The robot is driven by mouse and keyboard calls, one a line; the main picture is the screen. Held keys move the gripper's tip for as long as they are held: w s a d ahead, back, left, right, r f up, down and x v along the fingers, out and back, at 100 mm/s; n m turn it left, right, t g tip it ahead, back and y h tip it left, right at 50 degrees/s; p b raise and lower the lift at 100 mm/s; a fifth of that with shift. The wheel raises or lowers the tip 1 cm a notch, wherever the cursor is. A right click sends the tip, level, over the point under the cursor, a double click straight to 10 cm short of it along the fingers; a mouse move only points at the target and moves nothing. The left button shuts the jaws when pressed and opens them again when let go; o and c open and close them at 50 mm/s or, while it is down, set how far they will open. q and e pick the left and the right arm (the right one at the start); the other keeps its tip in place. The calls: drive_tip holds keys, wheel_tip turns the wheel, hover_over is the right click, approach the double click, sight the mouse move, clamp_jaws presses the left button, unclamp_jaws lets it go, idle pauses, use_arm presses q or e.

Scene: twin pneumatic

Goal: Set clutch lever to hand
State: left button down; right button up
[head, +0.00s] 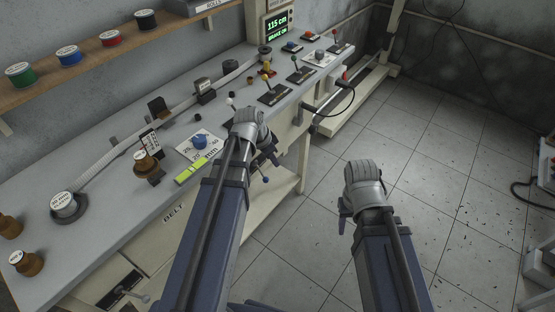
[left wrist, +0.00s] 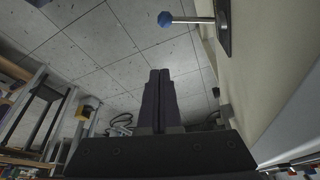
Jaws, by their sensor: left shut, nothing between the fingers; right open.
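No label reading clutch is legible. A lever with a blue ball knob (head: 265,180) sticks out below my left gripper, at the front of the bench. In the left wrist view the blue knob (left wrist: 165,19) sits on a pale rod from a dark plate (left wrist: 223,28) on the bench front. My left gripper (left wrist: 160,72) is shut and empty, apart from the knob. In the head view my left gripper (head: 268,152) is partly hidden by its wrist. My right gripper (head: 344,212) is open and empty over the floor, its fingers mostly hidden.
The bench (head: 110,190) carries spools, a blue dial knob (head: 199,141) and several upright levers toward the back. Another front lever (head: 132,294) is at the lower left, near a BELT label (head: 174,212). A display (head: 277,26) reads "115 cm BRAKE ON". The right floor is mostly clear.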

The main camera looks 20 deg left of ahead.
use_arm(q)
drive_tip(key=p+v, duration=0.2)
drive_tip(key=v, duration=0.1)
drive_tip(key=shift+a+r, duration=0.2)
use_arm(e)
wheel_tip(320, 180, up, 3)
drive_tip(key=shift+r, duration=0.1)
use_arm(q)
drive_tip(key=s+d+r+n+g+y+p, duration=0.1)
drive_tip(key=s+d+r+n+y+p, duration=0.1)
drive_tip(key=s+d, duration=0.5)
drive_tip(key=s+d+r+n+g+y+p, duration=0.2)
drive_tip(key=s+d+r+p, duration=0.1)
drive_tip(key=s+d, duration=0.5)
drive_tip(key=shift+d+g+p, duration=0.3)
drive_tip(key=shift+d+p, duration=0.35)
drive_tip(key=shift+d, duration=0.1)
use_arm(e)
wheel_tip(320, 180, up, 6)
use_arm(q)
drive_tip(key=shift+w, duration=0.1)
